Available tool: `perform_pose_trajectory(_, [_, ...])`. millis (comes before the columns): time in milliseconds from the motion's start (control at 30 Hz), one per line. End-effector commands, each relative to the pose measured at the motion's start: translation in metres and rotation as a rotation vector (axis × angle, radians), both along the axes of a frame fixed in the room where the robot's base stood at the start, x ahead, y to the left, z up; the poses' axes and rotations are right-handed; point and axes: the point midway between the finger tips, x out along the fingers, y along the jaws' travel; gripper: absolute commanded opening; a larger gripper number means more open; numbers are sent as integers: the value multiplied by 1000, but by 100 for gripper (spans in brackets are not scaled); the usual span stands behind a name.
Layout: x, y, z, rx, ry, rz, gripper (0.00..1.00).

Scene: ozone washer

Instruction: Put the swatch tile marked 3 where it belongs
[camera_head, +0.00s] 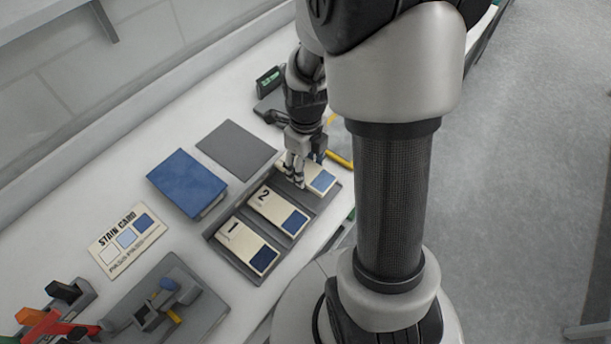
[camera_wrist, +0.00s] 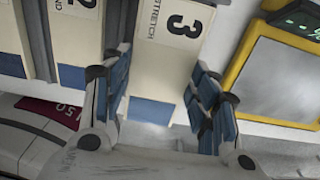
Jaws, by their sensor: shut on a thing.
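The swatch tile marked 3 (camera_wrist: 165,65) is cream with a blue end, and its number shows in the wrist view. My gripper (camera_wrist: 160,100) is shut on it, a finger at each long side. In the head view my gripper (camera_head: 296,174) covers part of tile 3 (camera_head: 322,181), which is at the right end of the dark tray (camera_head: 212,238). I cannot tell whether it rests in its slot or is slightly raised. Tile 2 (camera_head: 278,211) and tile 1 (camera_head: 247,246) lie in the tray's other slots; tile 2 also shows in the wrist view (camera_wrist: 75,40).
A stain card (camera_head: 127,240), a blue book-like block (camera_head: 186,184) and a grey mat (camera_head: 236,149) lie left of the tray. A grey fixture (camera_head: 168,305) stands in front. A yellow-framed panel (camera_wrist: 280,80) and a green display (camera_wrist: 302,20) are right of tile 3.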

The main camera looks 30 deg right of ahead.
Motion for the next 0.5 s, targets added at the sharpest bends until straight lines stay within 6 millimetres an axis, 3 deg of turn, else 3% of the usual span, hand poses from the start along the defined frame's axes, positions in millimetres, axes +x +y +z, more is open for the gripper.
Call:
perform_pose_trajectory(267, [-1, 0, -39, 1, 4, 0, 26])
perform_pose_trajectory(500, [0, 0, -40, 0, 0, 0, 26])
